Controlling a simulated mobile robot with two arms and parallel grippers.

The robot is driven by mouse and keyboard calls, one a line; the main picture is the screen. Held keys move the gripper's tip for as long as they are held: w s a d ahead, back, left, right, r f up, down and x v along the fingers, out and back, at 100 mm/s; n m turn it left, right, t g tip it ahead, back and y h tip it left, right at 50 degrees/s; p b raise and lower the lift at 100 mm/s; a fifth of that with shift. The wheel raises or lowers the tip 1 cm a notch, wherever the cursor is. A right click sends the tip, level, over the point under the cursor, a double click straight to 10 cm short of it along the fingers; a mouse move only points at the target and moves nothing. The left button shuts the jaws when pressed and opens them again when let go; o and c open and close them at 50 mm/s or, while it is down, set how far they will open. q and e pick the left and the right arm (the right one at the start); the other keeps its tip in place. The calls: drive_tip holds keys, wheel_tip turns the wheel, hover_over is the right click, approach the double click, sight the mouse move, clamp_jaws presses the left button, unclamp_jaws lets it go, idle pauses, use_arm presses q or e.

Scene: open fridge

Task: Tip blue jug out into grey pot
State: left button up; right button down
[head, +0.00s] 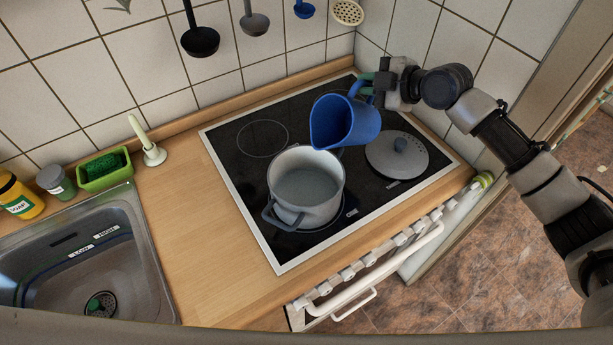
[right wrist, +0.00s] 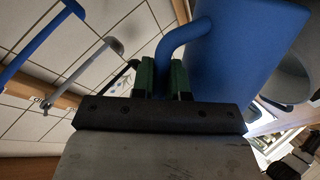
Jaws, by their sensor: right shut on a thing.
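The blue jug (head: 343,122) is held in the air over the stove, tilted with its open mouth toward the left, above and right of the grey pot (head: 306,211). My right gripper (head: 370,88) is shut on the jug's handle; the right wrist view shows its green fingers (right wrist: 163,78) around the handle of the blue jug (right wrist: 235,55). The grey pot stands open on the front left of the hob, and its inside looks pale grey. Whether anything is in the jug or flowing from it cannot be seen. My left gripper is not in view.
The pot's lid (head: 397,160) lies on the right of the black hob (head: 228,136). A sink (head: 150,265) is at the left, with a green sponge holder (head: 104,178) and bottles behind it. Ladles (head: 201,41) hang on the tiled wall. The wooden counter between sink and hob is clear.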

drive_tip(key=shift+w+d+f, duration=0.1)
drive_tip(key=shift+w+d, duration=0.05)
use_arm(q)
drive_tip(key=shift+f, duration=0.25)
use_arm(e)
drive_tip(key=shift+b, duration=0.35)
drive_tip(key=shift+w+d+m+g+y+b, duration=0.4)
drive_tip(key=shift+m+b, duration=0.3)
drive_tip(key=shift+b, duration=0.35)
drive_tip(key=shift+w+d+y, duration=0.15)
drive_tip(key=shift+y, duration=0.15)
drive_tip(key=shift+w+r+m, duration=0.1)
drive_tip(key=shift+r+m, duration=0.2)
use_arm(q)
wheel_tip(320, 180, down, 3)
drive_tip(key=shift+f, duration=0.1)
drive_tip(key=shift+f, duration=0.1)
